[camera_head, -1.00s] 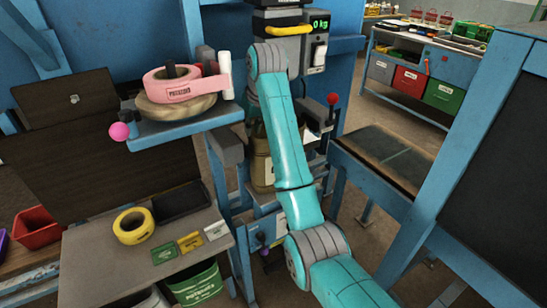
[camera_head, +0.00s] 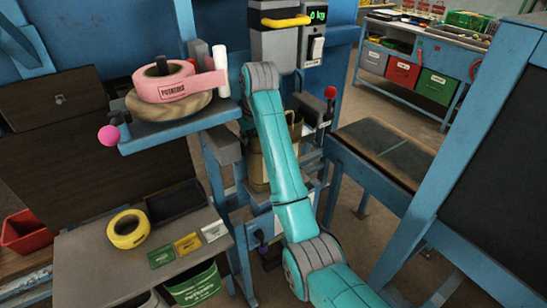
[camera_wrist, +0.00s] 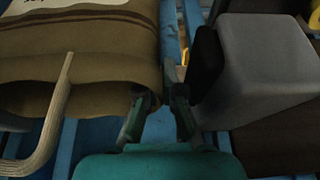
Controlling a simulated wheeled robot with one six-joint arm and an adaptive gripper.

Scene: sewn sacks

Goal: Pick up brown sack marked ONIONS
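A brown sack (camera_head: 256,168) stands below the scale in the head view, partly hidden behind my teal arm. In the wrist view the brown sack (camera_wrist: 85,50) fills the upper left, with dark stripes and a beige rope-like handle (camera_wrist: 50,120). Black print on a pale patch is cut off at the top edge, so I cannot read it. My gripper (camera_wrist: 160,100) is at the bottom middle of the wrist view, its two dark fingers apart with blue showing between them. It is just right of the sack and looks empty. In the head view my gripper is hidden.
A grey block (camera_wrist: 265,70) stands close on the right of my gripper. A scale (camera_head: 283,38) with a yellow handle is above the sack. A blue shelf (camera_head: 180,133) with a pink tape roll (camera_head: 165,88) is left. A blue-framed table (camera_head: 385,150) is right.

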